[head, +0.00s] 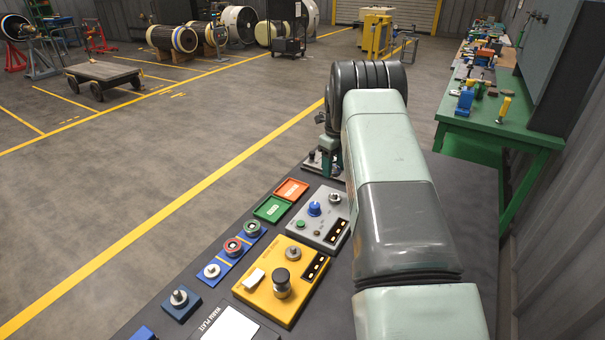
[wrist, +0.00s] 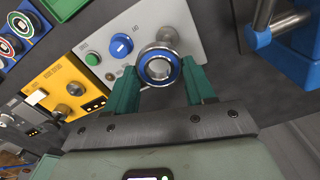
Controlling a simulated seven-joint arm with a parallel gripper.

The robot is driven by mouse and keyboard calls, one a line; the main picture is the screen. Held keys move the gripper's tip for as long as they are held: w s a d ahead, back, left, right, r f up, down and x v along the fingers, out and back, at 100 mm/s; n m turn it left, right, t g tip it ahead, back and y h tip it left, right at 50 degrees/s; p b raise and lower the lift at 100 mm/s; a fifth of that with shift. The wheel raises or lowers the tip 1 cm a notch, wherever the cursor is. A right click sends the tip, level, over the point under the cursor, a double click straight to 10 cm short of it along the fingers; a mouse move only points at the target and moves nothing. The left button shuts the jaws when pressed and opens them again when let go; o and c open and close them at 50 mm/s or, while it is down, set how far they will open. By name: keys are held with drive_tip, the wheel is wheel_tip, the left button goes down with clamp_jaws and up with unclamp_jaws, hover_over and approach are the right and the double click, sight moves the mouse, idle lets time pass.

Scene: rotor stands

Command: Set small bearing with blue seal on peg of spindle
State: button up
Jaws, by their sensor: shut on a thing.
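The small bearing with the blue seal (wrist: 158,68) is between the fingers of my gripper (wrist: 160,85) in the wrist view. It is a silver ring with a blue band, its face toward the camera. The green fingers are shut on it, above the grey panel. In the head view my gripper (head: 330,150) is mostly hidden behind my arm, and I cannot make out the bearing there. I cannot tell for certain which thing is the spindle. A dark blue block with an upright metal peg (head: 180,297) stands at the near left of the bench.
A grey panel (head: 326,238) with a blue knob and a yellow panel (head: 250,295) stand on the bench. A blue rack (head: 222,284) holds green-sealed, red-sealed and silver rings. Green (head: 272,208) and orange (head: 292,189) trays lie beyond. A blue fixture (wrist: 285,50) with metal bars is at right in the wrist view.

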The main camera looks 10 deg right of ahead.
drive_tip(key=shift+d, duration=0.75)
drive_tip(key=shift+f, duration=0.1)
hover_over(336, 195)
drive_tip(key=shift+f, duration=2.3)
drive_tip(key=shift+f, duration=0.4)
drive_tip(key=shift+f, duration=0.6)
drive_tip(key=shift+f, duration=1.4)
idle(0.4)
drive_tip(key=o, duration=1.5)
